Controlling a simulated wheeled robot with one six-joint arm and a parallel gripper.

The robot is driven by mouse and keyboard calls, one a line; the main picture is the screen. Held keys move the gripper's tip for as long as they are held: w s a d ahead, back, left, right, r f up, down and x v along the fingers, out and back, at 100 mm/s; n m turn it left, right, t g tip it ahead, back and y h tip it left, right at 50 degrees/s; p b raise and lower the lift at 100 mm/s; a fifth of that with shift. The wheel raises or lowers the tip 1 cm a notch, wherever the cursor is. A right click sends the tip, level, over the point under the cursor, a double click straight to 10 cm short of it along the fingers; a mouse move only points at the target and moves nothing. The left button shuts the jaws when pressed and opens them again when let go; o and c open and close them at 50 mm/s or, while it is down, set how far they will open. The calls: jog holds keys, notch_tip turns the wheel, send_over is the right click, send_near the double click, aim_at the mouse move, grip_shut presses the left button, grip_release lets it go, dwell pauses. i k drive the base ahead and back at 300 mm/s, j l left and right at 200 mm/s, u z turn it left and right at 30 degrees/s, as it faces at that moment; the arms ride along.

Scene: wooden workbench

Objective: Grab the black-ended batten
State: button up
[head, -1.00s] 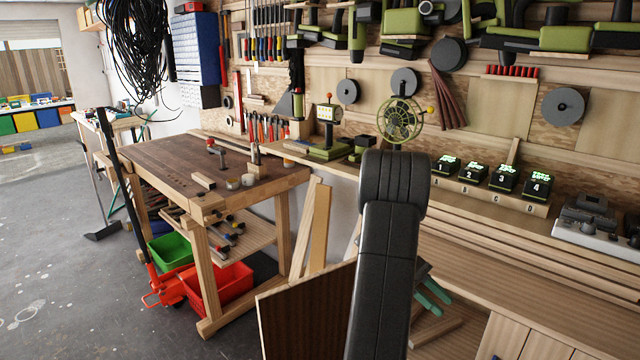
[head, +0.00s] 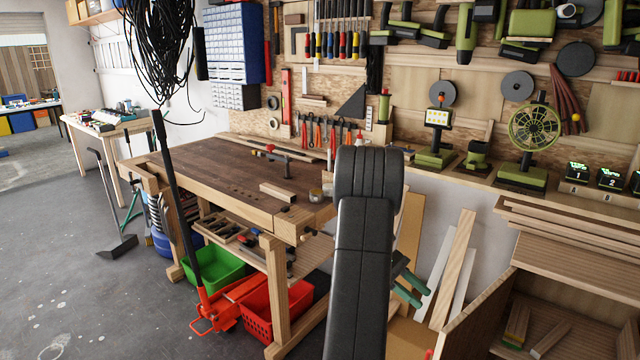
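I cannot make out a batten with a black end in this view. A short pale wooden piece (head: 278,192) lies on the workbench top, with no black end that I can tell. Longer pale boards (head: 452,268) lean against the wall right of my arm. Small wooden pieces (head: 550,338) lie in an open compartment at the lower right. My gripper (head: 411,288) shows partly behind my black arm, its two green fingertips apart with nothing visible between them. It appears in front of the leaning boards and apart from the workbench.
The wooden workbench (head: 200,154) stands left of my arm, with a green bin (head: 212,270) and a red crate (head: 285,318) below. A long black handle (head: 175,200) rises at its left front. A fan (head: 533,128) stands on the right shelf.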

aim_at(281, 193)
jog(key=i+j, duration=0.2)
jog(key=j, duration=0.2)
jog(key=i+j, duration=0.2)
jog(key=j, duration=0.2)
jog(key=i+j, duration=0.2)
jog(key=j, duration=0.2)
jog(key=i+j, duration=0.2)
jog(key=j, duration=0.2)
jog(key=i+j, duration=0.15)
jog(key=j, duration=0.25)
jog(key=i+j, duration=0.6)
jog(key=i, duration=0.2)
jog(key=i+j, duration=0.65)
jog(key=i, duration=0.15)
jog(key=l+z, duration=0.05)
